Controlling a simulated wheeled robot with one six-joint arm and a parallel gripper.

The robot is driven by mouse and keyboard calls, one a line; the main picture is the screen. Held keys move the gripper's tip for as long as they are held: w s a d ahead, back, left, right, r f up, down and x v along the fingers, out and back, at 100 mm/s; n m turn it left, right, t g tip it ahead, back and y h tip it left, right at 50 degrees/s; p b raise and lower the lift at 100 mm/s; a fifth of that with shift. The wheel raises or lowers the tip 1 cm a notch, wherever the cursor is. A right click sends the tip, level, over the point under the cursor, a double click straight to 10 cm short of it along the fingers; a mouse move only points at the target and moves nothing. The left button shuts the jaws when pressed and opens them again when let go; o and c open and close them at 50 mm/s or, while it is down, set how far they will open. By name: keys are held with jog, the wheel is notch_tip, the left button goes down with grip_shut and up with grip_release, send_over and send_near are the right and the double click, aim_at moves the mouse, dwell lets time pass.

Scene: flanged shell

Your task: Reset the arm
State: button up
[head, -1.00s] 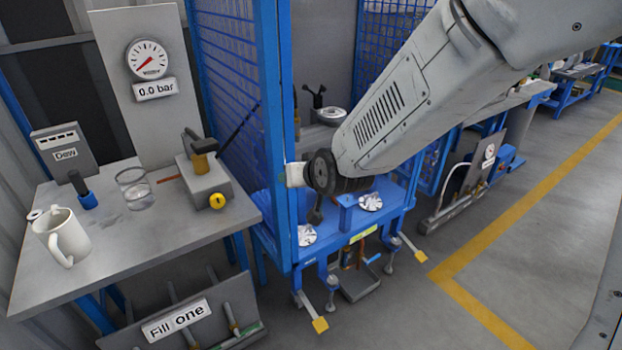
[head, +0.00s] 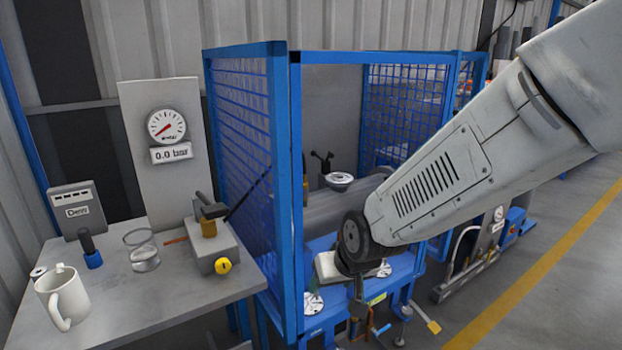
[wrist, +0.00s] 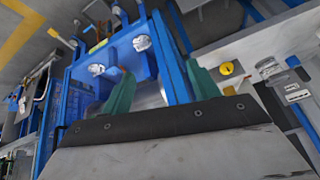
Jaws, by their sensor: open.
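My gripper shows in the wrist view (wrist: 160,90) as two green fingers set wide apart, with nothing between them but the view of the blue bench below. In the head view my arm (head: 430,190) reaches in from the upper right. Its wrist end hangs in front of the caged blue bench (head: 405,265), and the fingers cannot be made out clearly there. The bench carries round silvery flanged pieces, one of them (head: 313,302) near the left post; two show in the wrist view (wrist: 142,43).
A blue mesh cage (head: 240,130) stands close to the left of my wrist. The grey table at left holds a white mug (head: 62,297), a glass (head: 142,250) and a block with a yellow knob (head: 222,265). A gauge panel (head: 166,126) reads 0.0 bar. Open floor lies at right.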

jog(key=s+d+r+m+g+h, duration=0.1)
jog(key=s+d+r, duration=0.5)
jog(key=s+d, duration=0.5)
jog(key=s+d+r+m+g+h, duration=0.1)
jog(key=s+d+r+m+g, duration=0.1)
jog(key=s+d+r, duration=0.5)
jog(key=s+d, duration=0.3)
jog(key=s, duration=0.3)
jog(key=shift+d+r+g+h, duration=0.15)
jog(key=shift+d+g+h, duration=0.15)
jog(key=shift+d+h, duration=0.1)
